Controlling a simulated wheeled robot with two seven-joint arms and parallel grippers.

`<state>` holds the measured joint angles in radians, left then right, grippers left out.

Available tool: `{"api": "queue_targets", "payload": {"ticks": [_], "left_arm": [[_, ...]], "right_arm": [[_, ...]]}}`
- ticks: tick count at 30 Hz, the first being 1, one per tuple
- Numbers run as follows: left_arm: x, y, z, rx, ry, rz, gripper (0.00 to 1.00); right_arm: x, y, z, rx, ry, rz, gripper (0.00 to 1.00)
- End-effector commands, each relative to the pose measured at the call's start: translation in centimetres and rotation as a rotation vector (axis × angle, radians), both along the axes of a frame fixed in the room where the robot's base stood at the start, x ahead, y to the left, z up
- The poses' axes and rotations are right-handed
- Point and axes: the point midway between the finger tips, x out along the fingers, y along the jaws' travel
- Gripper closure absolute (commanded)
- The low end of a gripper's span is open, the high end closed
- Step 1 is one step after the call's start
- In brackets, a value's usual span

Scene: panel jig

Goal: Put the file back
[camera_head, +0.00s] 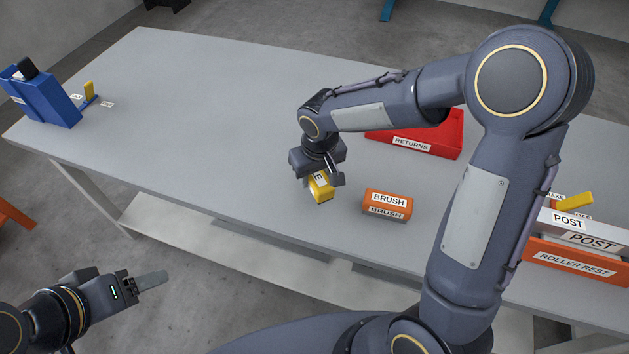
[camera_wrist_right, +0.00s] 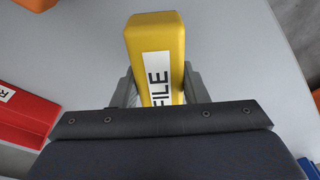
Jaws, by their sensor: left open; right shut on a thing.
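The file is a yellow block (camera_head: 321,189) with a white label. My right gripper (camera_head: 318,180) is shut on it over the middle of the table (camera_head: 222,120), left of the brush. In the right wrist view the file (camera_wrist_right: 158,45) sits between the two fingers, with its label reading FILE. I cannot tell whether the file touches the table. My left gripper (camera_head: 150,281) is open and empty, off the table's front edge at the lower left.
An orange block labelled BRUSH (camera_head: 388,201) stands right of the file. A red RETURNS tray (camera_head: 436,139) lies behind, partly hidden by my right arm. A POST piece (camera_head: 590,238) and an orange ROLLER REST (camera_head: 575,262) are at the right. A blue holder (camera_head: 47,98) stands far left.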

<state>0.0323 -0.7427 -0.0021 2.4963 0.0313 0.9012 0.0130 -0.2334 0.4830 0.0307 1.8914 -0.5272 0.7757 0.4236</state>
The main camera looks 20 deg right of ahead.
Motion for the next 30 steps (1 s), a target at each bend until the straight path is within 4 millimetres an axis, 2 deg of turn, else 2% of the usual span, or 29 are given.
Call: {"api": "queue_targets", "payload": {"ticks": [7, 19, 20, 25, 30], "left_arm": [[0.0, 0.0, -0.2, 0.000, 0.000, 0.000, 0.38], [0.0, 0.0, -0.7, 0.000, 0.000, 0.000, 0.38], [0.0, 0.0, -0.6, 0.000, 0.000, 0.000, 0.38], [0.0, 0.0, -0.5, 0.000, 0.000, 0.000, 0.38], [0.0, 0.0, -0.5, 0.000, 0.000, 0.000, 0.38]], "right_arm": [[0.3, 0.0, -3.2, -0.002, 0.004, 0.000, 0.99], [0.3, 0.1, -3.9, 0.000, -0.001, 0.000, 0.99], [0.3, 0.1, -3.9, 0.000, 0.001, -0.001, 0.59], [0.3, 0.1, -3.7, 0.000, 0.001, -0.001, 0.38], [0.3, 0.1, -3.7, 0.000, 0.001, -0.001, 0.38]]}}
